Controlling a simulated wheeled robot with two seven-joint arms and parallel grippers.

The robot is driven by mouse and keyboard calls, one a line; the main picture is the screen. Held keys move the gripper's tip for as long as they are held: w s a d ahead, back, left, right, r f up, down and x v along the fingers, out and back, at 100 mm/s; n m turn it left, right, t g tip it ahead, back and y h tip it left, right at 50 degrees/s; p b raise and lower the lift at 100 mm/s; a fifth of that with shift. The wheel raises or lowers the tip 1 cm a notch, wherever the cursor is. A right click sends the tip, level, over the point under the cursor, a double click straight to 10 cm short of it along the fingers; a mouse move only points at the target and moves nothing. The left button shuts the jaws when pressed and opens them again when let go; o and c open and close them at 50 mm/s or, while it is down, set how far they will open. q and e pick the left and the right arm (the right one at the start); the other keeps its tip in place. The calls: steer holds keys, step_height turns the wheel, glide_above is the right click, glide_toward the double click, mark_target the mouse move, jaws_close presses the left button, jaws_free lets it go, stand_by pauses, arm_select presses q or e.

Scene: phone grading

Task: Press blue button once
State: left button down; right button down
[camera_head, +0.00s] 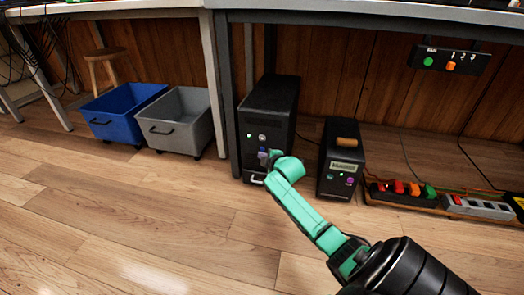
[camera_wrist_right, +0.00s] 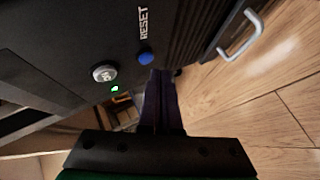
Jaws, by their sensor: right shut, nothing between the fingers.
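The blue button (camera_wrist_right: 146,58) is on the front of a black computer tower, under the white word RESET in the right wrist view. A round silver button (camera_wrist_right: 103,73) and a green light (camera_wrist_right: 115,89) sit beside it. The tower (camera_head: 270,98) stands under the table in the head view. My right gripper (camera_wrist_right: 160,74) is shut and empty. Its fingertips are very close to the blue button, just below and right of it in the right wrist view; I cannot tell whether they touch.
A smaller black box (camera_head: 341,165) stands right of the tower. Power strips (camera_head: 400,190) lie further right. A blue bin (camera_head: 118,108) and a grey bin (camera_head: 178,122) stand left. A metal handle (camera_wrist_right: 243,35) sticks out from the tower front. The front floor is clear.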

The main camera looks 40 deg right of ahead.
steer(key=shift+w+d, duration=0.2)
steer(key=shift+d, duration=0.15)
steer(key=shift+w+d, duration=0.3)
steer(key=shift+d, duration=0.05)
stand_by(0.8)
stand_by(0.3)
steer(key=shift+s+a+p, duration=0.55)
steer(key=shift+a+p, duration=0.15)
steer(key=shift+p, duration=0.3)
